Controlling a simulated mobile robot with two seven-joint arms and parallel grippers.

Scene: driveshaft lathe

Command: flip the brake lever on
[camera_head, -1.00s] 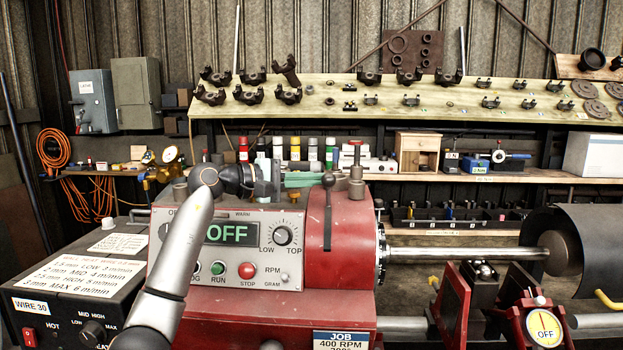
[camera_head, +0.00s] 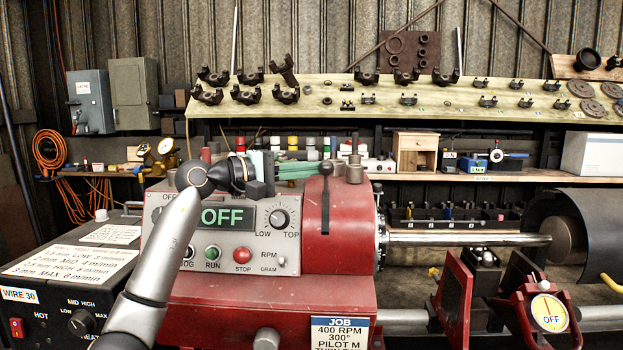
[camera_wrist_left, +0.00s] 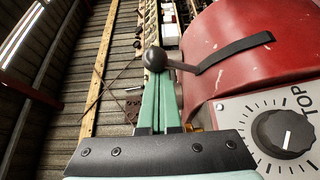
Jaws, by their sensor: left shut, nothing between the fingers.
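The brake lever (camera_head: 326,195), a dark rod with a ball knob, stands near upright on the red headstock cover, right of the control panel. In the left wrist view the lever's knob (camera_wrist_left: 155,58) overlaps the tips of my teal fingers, and its thin rod runs right to a black strip on the red cover. My left gripper (camera_head: 308,170) reaches in from the left over the panel. Its fingers are shut with nothing between them, and their tips (camera_wrist_left: 160,78) are close by the knob. I cannot tell whether they touch it. My right gripper is not in view.
The control panel (camera_head: 229,245) has an OFF display, a LOW-TOP knob and buttons below my left wrist. Dark posts (camera_head: 355,168) stand on the headstock behind the lever. A chuck with a bright shaft (camera_head: 465,240) extends right.

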